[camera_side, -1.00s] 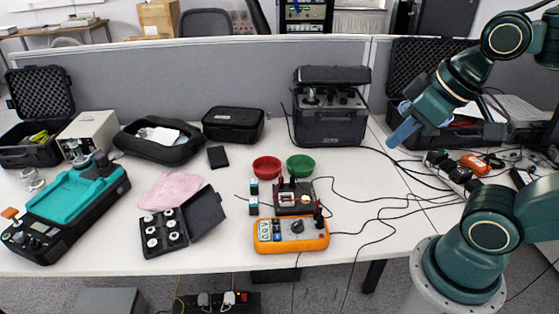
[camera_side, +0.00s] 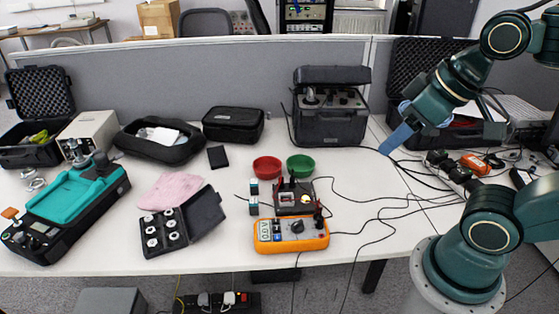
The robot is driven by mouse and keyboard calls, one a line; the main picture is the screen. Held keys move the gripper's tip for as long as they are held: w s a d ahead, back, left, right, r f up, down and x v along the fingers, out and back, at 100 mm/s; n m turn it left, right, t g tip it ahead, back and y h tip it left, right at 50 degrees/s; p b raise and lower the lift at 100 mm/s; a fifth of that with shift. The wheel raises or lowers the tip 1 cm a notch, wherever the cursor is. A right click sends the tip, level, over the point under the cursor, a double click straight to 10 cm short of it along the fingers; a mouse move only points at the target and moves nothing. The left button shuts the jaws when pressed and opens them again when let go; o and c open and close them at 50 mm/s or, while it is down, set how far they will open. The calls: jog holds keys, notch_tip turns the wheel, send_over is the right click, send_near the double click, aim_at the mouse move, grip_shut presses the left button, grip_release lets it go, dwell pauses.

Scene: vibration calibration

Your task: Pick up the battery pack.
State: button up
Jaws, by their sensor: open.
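My gripper (camera_side: 386,150) has blue fingers and hangs over the right part of the white table, right of the black instrument case. It is open, though the gap between the fingers is hard to make out from this side, and nothing shows between them. No object is clearly marked as the battery pack. Two small dark blocks with light blue faces, one behind (camera_side: 254,187) and one in front (camera_side: 253,206), stand left of the small red-and-black device (camera_side: 293,199). A flat black block (camera_side: 217,157) lies farther left. My gripper is well away from all of these.
An orange meter (camera_side: 291,235), red bowl (camera_side: 267,167) and green bowl (camera_side: 300,165) stand mid-table. The black instrument case (camera_side: 329,128) stands at the back. Loose black cables (camera_side: 385,209) cross the table's right part. An open weight case (camera_side: 166,232) and teal machine (camera_side: 70,196) are left.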

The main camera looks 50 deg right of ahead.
jog(key=n+g+y, duration=0.1)
jog(key=n+g, duration=0.3)
jog(key=n, duration=0.5)
send_over(254, 181)
jog(key=s+d, duration=0.1)
notch_tip(254, 181, down, 23)
jog(key=shift+s+f, duration=0.15)
jog(key=shift+s, duration=0.05)
jog(key=shift+w+a+f, duration=0.15)
jog(key=shift+f, duration=1.25)
jog(key=shift+w+a+f, duration=0.1)
jog(key=shift+w+f, duration=0.05)
jog(key=shift+f, duration=1.3)
jog(key=shift+w+a+f, duration=0.15)
jog(key=shift+f, duration=1.25)
jog(key=shift+f, duration=0.1)
